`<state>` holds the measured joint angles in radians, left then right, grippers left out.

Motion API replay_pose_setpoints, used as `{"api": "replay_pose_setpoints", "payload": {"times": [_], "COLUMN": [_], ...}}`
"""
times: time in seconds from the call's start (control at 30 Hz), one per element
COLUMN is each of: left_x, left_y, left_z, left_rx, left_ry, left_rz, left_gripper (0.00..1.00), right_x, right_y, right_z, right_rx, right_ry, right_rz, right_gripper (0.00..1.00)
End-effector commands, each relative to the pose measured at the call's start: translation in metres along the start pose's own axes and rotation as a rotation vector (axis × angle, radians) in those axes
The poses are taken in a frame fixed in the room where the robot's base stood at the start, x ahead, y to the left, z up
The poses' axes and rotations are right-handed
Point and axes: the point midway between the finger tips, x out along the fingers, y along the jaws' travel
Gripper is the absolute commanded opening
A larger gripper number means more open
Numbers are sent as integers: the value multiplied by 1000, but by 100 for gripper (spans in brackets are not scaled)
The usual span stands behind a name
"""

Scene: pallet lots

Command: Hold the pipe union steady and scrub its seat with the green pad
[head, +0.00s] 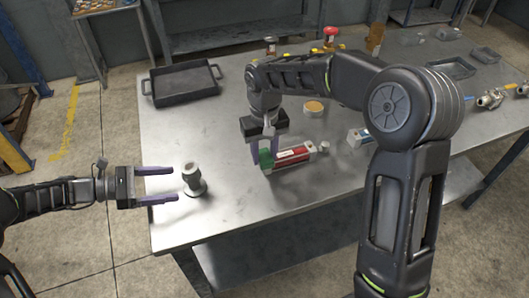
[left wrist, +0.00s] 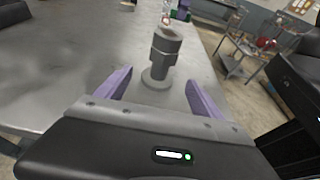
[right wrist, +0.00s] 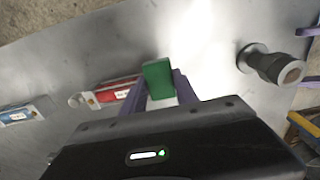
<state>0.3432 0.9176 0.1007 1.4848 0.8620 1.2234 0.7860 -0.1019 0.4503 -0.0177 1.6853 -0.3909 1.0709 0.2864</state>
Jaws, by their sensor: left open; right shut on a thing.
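The pipe union (head: 192,177) stands upright on its round flange near the left edge of the metal table. It also shows in the left wrist view (left wrist: 164,58) and in the right wrist view (right wrist: 272,66). My left gripper (head: 158,184) is open, its purple fingers pointing at the union from the left, with the union just beyond the fingertips. The green pad (right wrist: 158,79) is between the purple fingers of my right gripper (right wrist: 154,90), which is shut on it. In the head view the pad (head: 266,159) is partly hidden by the fingers, close to a red-labelled tube.
The red-labelled tube (head: 294,156) lies right of the pad, with a blue-labelled one (head: 358,136) further right. A black tray (head: 182,82) sits at the back left. A round orange-topped tin (head: 313,107) stands behind. Table between union and pad is clear.

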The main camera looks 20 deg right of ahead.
Motion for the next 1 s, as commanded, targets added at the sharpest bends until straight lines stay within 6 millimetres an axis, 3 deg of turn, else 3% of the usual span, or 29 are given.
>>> {"api": "replay_pose_setpoints", "payload": {"times": [0.2, 0.43, 0.87, 1.0], "left_x": [35, 60, 68, 67], "left_y": [-1, 0, 0, 0], "left_z": [-2, -1, 0, 0], "left_rx": [1, 0, 0, 0], "left_ry": [-1, -1, 0, 0], "left_rz": [-3, -2, 0, 0], "left_gripper": [77, 77, 77, 67], "right_x": [6, 14, 15, 15], "right_y": [0, 0, 0, 0], "right_z": [0, 0, 0, 0], "right_rx": [0, 0, 0, 0], "right_ry": [0, 0, 0, 0], "right_rz": [0, 0, 0, 0], "right_gripper": [3, 3, 3, 3]}}
